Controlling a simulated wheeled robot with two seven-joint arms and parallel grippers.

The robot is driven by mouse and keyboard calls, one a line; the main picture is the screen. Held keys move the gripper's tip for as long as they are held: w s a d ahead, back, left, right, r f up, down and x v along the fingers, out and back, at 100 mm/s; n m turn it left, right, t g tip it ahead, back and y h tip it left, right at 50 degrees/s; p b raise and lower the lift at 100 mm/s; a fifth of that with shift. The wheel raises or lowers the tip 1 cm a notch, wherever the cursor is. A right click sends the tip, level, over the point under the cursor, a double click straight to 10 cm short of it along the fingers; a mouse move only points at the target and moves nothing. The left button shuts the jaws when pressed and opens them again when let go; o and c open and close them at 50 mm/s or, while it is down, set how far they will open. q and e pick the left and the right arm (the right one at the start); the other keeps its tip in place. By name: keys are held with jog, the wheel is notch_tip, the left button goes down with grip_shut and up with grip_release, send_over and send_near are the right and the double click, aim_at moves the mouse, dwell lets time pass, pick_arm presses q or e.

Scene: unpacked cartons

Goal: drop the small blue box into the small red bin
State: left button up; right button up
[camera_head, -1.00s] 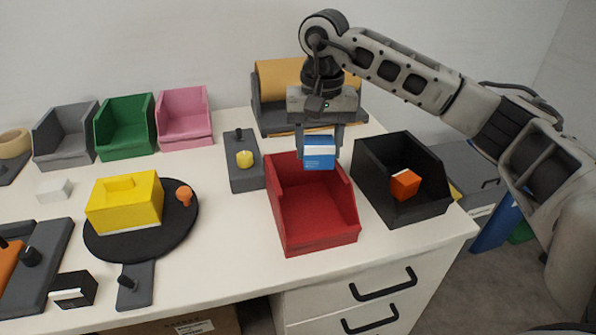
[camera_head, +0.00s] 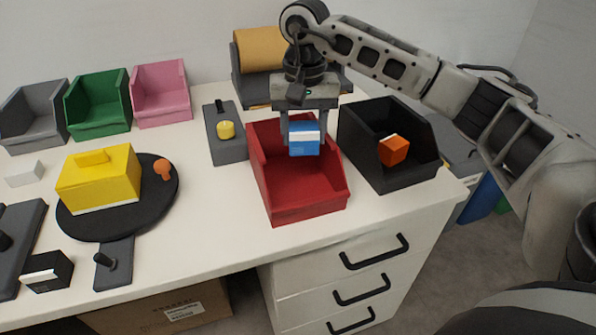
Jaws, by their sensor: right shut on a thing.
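The small blue box (camera_head: 304,139), blue with a white band, is held between the fingers of my right gripper (camera_head: 304,130). The gripper points down and is shut on the box. The box shows in front of the back part of the small red bin (camera_head: 303,205), over its opening. The bin stands on the white table near the right side and its visible floor is empty. How high the box is above the bin floor is hard to tell. My left gripper is not in view.
A black bin (camera_head: 412,180) with an orange box (camera_head: 394,149) stands right of the red bin. Grey (camera_head: 38,137), green (camera_head: 98,126) and pink (camera_head: 163,112) bins line the back. A yellow box (camera_head: 98,180) sits on a black turntable (camera_head: 165,195) at left.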

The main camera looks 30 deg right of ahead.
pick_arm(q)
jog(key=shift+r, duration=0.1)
pick_arm(e)
jog(key=o, duration=1)
pick_arm(q)
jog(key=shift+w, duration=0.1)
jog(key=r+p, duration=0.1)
jog(key=p, duration=0.2)
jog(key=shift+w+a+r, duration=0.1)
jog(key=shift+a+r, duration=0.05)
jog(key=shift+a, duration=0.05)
pick_arm(e)
notch_tip(320, 180, up, 16)
jog(key=shift+r, duration=0.1)
